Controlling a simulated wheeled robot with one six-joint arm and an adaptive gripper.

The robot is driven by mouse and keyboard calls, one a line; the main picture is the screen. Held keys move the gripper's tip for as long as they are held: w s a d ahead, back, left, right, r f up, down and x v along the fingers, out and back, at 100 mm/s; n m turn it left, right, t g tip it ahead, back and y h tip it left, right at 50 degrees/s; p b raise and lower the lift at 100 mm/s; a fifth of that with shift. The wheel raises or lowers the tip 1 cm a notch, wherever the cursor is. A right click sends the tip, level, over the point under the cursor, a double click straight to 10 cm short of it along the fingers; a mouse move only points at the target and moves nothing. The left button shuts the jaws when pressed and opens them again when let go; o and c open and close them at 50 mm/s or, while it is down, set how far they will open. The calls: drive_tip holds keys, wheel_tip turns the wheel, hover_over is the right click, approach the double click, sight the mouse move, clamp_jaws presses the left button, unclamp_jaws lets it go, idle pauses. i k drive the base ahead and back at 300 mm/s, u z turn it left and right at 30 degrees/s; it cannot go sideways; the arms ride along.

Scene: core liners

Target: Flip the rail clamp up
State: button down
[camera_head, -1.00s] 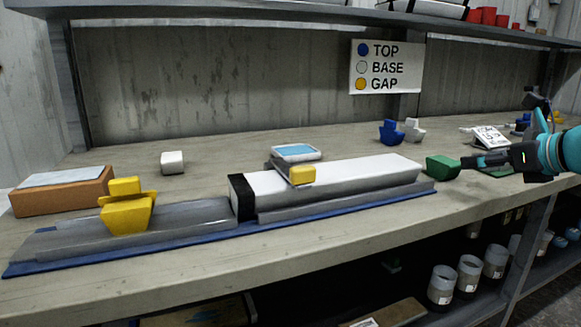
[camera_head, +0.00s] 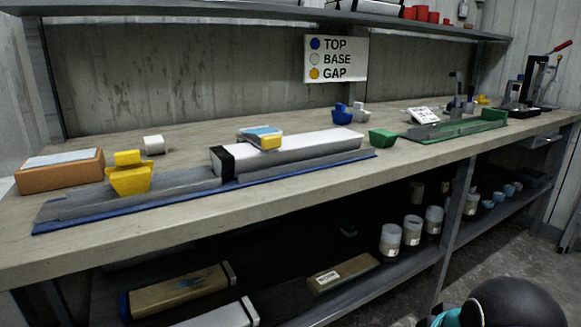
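A long white tube with a black band at its left end (camera_head: 310,145) lies on a grey rail (camera_head: 300,165) with a blue base strip. A small yellow tab (camera_head: 268,142) sits at the tube's upper side. It looks like the end of the rail clamp, lying down over the tube, but its hinge is too small to make out. A flat piece with a light blue face (camera_head: 260,132) overlaps it from behind. My gripper is not in view; only a teal and black part of my arm shows at the lower right.
A yellow block (camera_head: 130,180) sits on the rail's left part, by an orange box (camera_head: 60,172). A white block (camera_head: 154,145), a blue piece (camera_head: 342,115) and a green block (camera_head: 383,139) stand on the bench. A green tray (camera_head: 455,131) lies farther right. The shelf below holds jars.

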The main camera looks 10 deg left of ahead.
sight(270, 143)
drive_tip(key=k, duration=0.55)
drive_tip(key=u, duration=1.1)
drive_tip(key=i, duration=0.2)
drive_tip(key=u, duration=0.05)
